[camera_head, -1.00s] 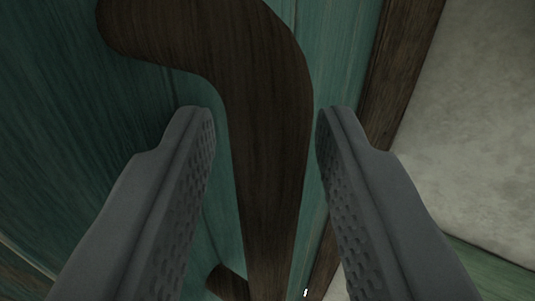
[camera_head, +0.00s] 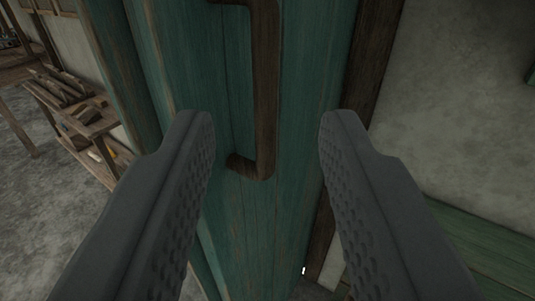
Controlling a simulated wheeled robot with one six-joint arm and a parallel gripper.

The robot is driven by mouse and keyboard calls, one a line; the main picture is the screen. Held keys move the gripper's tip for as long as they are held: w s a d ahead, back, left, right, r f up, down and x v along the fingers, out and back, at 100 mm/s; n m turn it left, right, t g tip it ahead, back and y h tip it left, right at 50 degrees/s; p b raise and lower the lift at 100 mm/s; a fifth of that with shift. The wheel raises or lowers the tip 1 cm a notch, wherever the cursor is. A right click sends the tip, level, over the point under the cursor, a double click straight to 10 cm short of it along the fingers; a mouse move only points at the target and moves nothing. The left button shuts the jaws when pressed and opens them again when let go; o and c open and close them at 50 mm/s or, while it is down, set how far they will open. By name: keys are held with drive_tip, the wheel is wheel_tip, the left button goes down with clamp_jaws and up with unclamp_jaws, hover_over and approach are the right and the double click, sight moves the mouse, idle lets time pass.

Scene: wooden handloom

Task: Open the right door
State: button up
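A teal, vertically planked wooden door (camera_head: 255,225) fills the middle of the view. A dark brown wooden bar handle (camera_head: 266,90) is on it, running upright and bending left at its lower end to meet the door. Its upper end is partly cut off by the top edge. My gripper (camera_head: 266,118) is open, with its two grey fingers spread left and right of the handle in the picture. The handle looks farther off than the fingertips, and nothing is between the fingers. I cannot tell how far the door stands open.
A dark wooden post (camera_head: 370,65) and a pale plaster wall (camera_head: 460,110) are right of the door. Green boards (camera_head: 475,245) lie low at right. At left, beyond teal panelling, are a wooden shelf (camera_head: 85,115) with small items and open grey floor (camera_head: 50,215).

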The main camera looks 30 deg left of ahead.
drive_tip(key=v, duration=0.5)
drive_tip(key=shift+s+d, duration=0.15)
drive_tip(key=shift+s, duration=0.25)
